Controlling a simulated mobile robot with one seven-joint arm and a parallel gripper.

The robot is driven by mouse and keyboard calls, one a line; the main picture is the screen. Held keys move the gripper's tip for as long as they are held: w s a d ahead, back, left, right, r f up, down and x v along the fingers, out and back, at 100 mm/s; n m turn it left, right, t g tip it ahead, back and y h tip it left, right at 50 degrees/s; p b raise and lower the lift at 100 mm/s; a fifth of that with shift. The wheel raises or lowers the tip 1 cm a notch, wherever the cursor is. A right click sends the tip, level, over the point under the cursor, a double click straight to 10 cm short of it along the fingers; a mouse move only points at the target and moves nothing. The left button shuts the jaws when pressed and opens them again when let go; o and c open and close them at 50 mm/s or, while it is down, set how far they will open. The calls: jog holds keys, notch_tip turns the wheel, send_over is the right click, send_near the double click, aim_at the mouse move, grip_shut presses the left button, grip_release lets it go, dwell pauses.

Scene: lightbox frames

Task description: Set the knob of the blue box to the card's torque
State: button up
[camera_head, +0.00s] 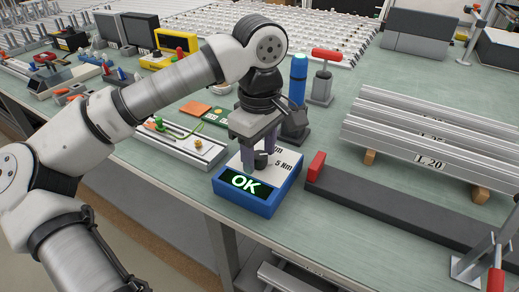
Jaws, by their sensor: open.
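The blue box (268,201) stands near the table's front edge. Its front display (245,183) shows "OK" in green letters. Its pale top plate (285,161) carries printed marks, one reading "5 Nm"; others are covered by my gripper. The dark knob (261,160) on top shows between the fingertips. My gripper (258,154) points down over the box with its fingers open on either side of the knob; I cannot tell whether they touch it. The knob's pointer is hidden. I cannot make out a card with a torque on it.
A long dark bar with a red end (316,166) lies close right of the box. Stacked metal profiles (430,135) labelled "L 20" lie behind it. A blue bottle (298,80) and a red-handled tool (322,82) stand behind my gripper. A grey fixture (180,148) is to the left.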

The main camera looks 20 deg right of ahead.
aim_at(260, 155)
jog(key=shift+r, duration=0.1)
notch_tip(260, 155, up, 14)
jog(key=shift+f+p, duration=0.2)
jog(key=shift+p, duration=0.1)
dwell(0.4)
